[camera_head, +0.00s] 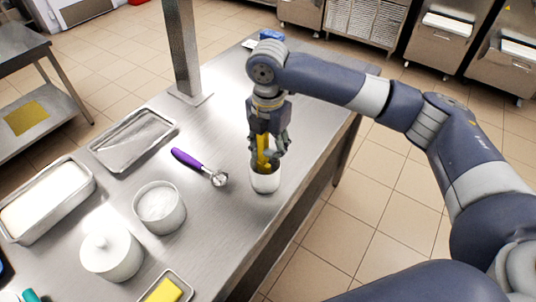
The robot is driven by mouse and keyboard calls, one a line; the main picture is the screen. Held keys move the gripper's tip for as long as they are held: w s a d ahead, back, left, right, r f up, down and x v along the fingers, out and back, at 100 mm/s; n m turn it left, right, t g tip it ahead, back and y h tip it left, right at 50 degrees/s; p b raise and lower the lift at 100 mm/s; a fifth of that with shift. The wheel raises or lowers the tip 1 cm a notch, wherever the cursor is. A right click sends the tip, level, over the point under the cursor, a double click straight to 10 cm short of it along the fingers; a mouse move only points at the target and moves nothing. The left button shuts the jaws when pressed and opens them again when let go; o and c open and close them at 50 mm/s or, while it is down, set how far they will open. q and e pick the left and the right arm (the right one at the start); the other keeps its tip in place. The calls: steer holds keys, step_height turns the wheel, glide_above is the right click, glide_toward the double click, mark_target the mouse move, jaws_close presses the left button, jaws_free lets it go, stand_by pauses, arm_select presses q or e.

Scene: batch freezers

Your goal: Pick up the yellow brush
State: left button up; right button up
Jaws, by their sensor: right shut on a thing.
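The yellow brush (262,146) is upright, with its lower end inside a white cup (266,182) on the steel table. My right gripper (268,148) points down over the cup and is shut on the brush. The cup's rim hides the lower end of the brush, and the fingers hide part of its handle. My left gripper is not in view.
A purple-handled scoop (194,163), a steel tray (133,139), a white bowl (160,206), a lidded white pot (111,252) and a small dish with a yellow block (164,291) stand left of the cup. A steel post (181,45) rises behind. The table's right edge is close to the cup.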

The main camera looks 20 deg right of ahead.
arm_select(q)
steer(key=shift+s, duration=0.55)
arm_select(e)
steer(key=shift+c, duration=1.1)
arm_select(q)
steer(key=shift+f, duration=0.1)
arm_select(e)
steer(key=shift+r, duration=0.15)
step_height(320, 180, up, 10)
steer(key=shift+f+b, duration=0.1)
steer(key=shift+b, duration=0.8)
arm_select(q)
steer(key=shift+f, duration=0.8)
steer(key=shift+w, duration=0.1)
